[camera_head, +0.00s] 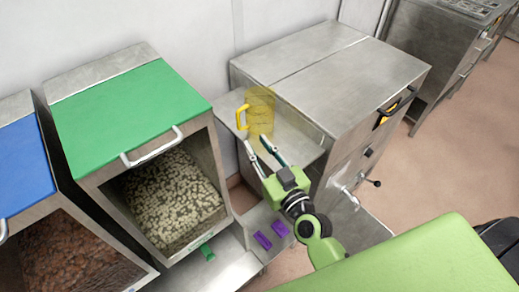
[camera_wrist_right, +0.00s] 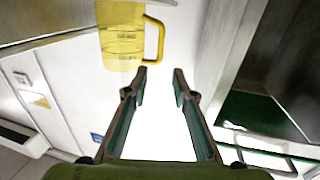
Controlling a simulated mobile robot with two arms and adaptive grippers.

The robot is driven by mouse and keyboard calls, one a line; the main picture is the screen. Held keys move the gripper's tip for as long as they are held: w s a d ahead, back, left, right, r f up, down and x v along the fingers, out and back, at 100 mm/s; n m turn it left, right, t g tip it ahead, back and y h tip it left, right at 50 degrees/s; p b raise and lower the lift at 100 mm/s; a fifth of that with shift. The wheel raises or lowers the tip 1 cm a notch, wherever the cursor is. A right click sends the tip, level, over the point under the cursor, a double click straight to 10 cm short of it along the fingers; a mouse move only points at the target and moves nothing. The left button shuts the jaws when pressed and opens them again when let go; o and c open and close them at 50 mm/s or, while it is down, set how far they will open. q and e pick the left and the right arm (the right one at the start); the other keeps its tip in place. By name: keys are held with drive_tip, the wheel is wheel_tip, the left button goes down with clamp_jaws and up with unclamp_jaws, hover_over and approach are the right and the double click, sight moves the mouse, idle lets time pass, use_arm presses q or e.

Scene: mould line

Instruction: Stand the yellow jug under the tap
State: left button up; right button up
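The yellow see-through jug (camera_head: 260,112) stands upright on a metal side shelf (camera_head: 292,140) of the steel machine, its handle toward the left of the head view. My right gripper (camera_head: 257,151) is open and empty, in front of and apart from the jug. In the right wrist view the jug (camera_wrist_right: 121,38) is beyond the fingertips (camera_wrist_right: 160,76) and left of centre, its handle nearly in line with the gap. A tap with a dark-knobbed lever (camera_head: 372,182) appears on the machine's front; its spout is hard to make out. My left gripper is not in view.
The steel machine (camera_head: 325,75) stands right of the jug. Bins with green (camera_head: 125,108) and blue (camera_head: 22,165) lids stand at left, holding pale and brown pieces. A metal surface (camera_head: 362,228) lies below the tap.

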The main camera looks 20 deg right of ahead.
drive_tip(key=shift+s, duration=0.35)
drive_tip(key=s+f+g, duration=0.3)
drive_tip(key=f, duration=0.9)
drive_tip(key=s+a+f+g, duration=0.15)
drive_tip(key=s+f, duration=0.25)
drive_tip(key=f, duration=0.7)
drive_tip(key=s+f+g, duration=0.3)
drive_tip(key=f+g, duration=0.1)
drive_tip(key=f, duration=0.8)
drive_tip(key=s+d+f+g+h, duration=0.1)
drive_tip(key=s+d+f+g, duration=0.2)
drive_tip(key=s+f, duration=0.6)
drive_tip(key=s+d+f+g+h, duration=0.1)
drive_tip(key=s+d+f+g, duration=0.2)
drive_tip(key=s+f, duration=0.6)
drive_tip(key=s, duration=0.6)
drive_tip(key=shift+s+f+n, duration=0.2)
drive_tip(key=shift+f+n, duration=0.05)
drive_tip(key=shift+n, duration=0.05)
drive_tip(key=s, duration=0.2)
drive_tip(key=s+d+f+g, duration=0.1)
drive_tip(key=s, duration=0.2)
drive_tip(key=s+d+f+g, duration=0.1)
drive_tip(key=s, duration=0.2)
drive_tip(key=shift+s+d+f+h, duration=0.15)
drive_tip(key=shift+d+h, duration=0.05)
drive_tip(key=shift+h, duration=0.1)
drive_tip(key=shift+c, duration=1.2)
drive_tip(key=shift+s, duration=0.15)
